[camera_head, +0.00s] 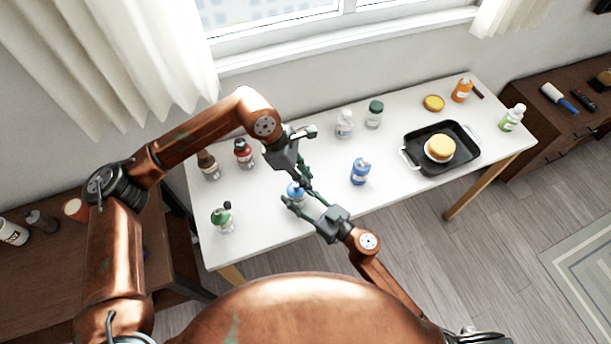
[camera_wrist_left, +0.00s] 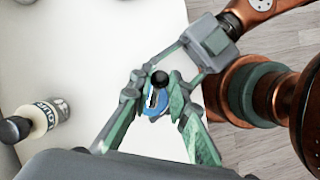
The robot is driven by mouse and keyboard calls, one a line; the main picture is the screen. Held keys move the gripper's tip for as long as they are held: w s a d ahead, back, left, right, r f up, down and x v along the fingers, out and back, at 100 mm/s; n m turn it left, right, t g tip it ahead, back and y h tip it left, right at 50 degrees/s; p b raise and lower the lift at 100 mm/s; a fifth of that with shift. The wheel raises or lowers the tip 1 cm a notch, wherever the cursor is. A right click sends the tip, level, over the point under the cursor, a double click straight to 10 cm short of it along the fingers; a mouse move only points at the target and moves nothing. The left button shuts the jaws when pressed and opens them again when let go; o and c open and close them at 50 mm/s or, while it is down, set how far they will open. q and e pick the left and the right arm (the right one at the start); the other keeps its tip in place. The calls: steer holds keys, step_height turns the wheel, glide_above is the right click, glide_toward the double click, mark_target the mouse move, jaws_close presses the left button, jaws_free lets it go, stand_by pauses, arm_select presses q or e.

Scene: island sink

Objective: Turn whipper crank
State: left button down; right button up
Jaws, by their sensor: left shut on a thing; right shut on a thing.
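The whipper (camera_head: 296,190), a small blue and white body with a black crank knob (camera_wrist_left: 160,77), stands near the front edge of the white table. My left gripper (camera_head: 303,183) reaches down from above, its green fingers closed in around the crank knob. My right gripper (camera_head: 300,197) comes in from the front right and is shut on the whipper's body. In the left wrist view the whipper (camera_wrist_left: 154,103) shows between both grippers' fingers, which hide much of it. The exact finger contact on the knob is hard to see.
On the white table (camera_head: 262,225), a green-capped bottle with a black knob (camera_head: 223,218) stands left and a blue bottle (camera_head: 360,171) right. Red (camera_head: 243,153) and brown bottles stand at the back left.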

arm_select(q)
steer(key=c, duration=1.8)
jaws_free()
steer(key=shift+r, duration=0.1)
steer(key=v, duration=1.2)
